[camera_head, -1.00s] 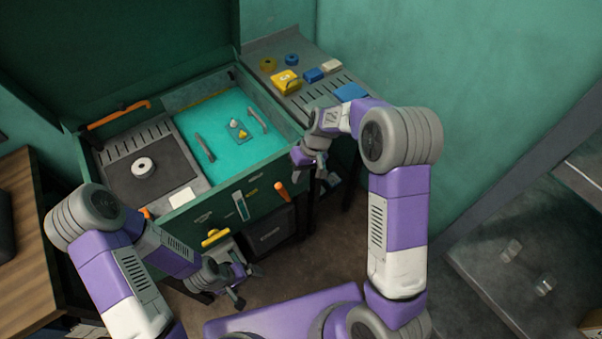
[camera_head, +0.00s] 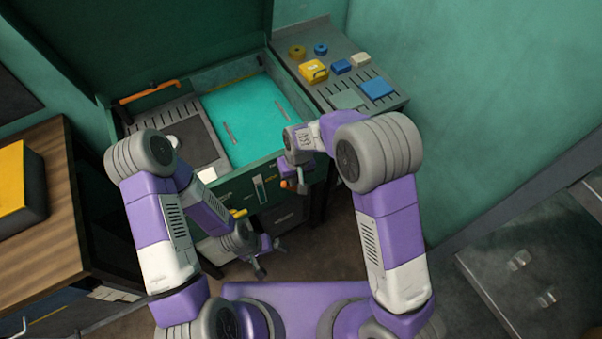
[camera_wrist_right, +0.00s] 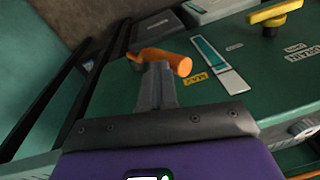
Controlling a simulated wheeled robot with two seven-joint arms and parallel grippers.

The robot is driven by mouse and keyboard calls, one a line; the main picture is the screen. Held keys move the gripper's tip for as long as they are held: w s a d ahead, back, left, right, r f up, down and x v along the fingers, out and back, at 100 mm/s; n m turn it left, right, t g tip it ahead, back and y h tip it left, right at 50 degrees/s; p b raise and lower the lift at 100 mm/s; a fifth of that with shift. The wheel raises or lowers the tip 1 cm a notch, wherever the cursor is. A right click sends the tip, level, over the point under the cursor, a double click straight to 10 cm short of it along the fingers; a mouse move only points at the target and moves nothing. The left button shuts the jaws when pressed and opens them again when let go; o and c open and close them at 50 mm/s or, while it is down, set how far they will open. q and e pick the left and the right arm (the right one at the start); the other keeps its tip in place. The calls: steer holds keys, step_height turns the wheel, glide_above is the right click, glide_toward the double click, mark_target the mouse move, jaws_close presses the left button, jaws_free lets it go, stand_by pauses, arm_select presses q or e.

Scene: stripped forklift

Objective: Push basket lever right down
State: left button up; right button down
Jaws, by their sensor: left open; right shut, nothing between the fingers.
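The right orange lever (camera_head: 287,184) is on the green front panel of the wash machine, partly hidden by my right gripper (camera_head: 297,181). In the right wrist view the lever (camera_wrist_right: 181,65) shows as an orange handle with a round end. My right gripper (camera_wrist_right: 157,72) is shut and empty, its fingertips over the lever. They look in contact, but I cannot tell for sure. The teal basin (camera_head: 238,108) shows only thin parts of two grey basket handles (camera_head: 281,110) above its surface. My left gripper (camera_head: 268,257) is open and empty, low in front of the machine.
A side shelf (camera_head: 322,97) holds several small blue and yellow things. A wooden-topped cabinet (camera_head: 55,180) stands left, a grey cabinet (camera_head: 510,290) right.

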steer(key=shift+s+a+f, duration=0.2)
steer(key=shift+s+a, duration=0.05)
steer(key=shift+s, duration=0.05)
steer(key=shift+s+f, duration=0.1)
steer(key=shift+s, duration=0.05)
step_height(320, 180, up, 12)
steer(key=d+p, duration=0.2)
steer(key=p, duration=0.1)
steer(key=shift+d+r, duration=0.25)
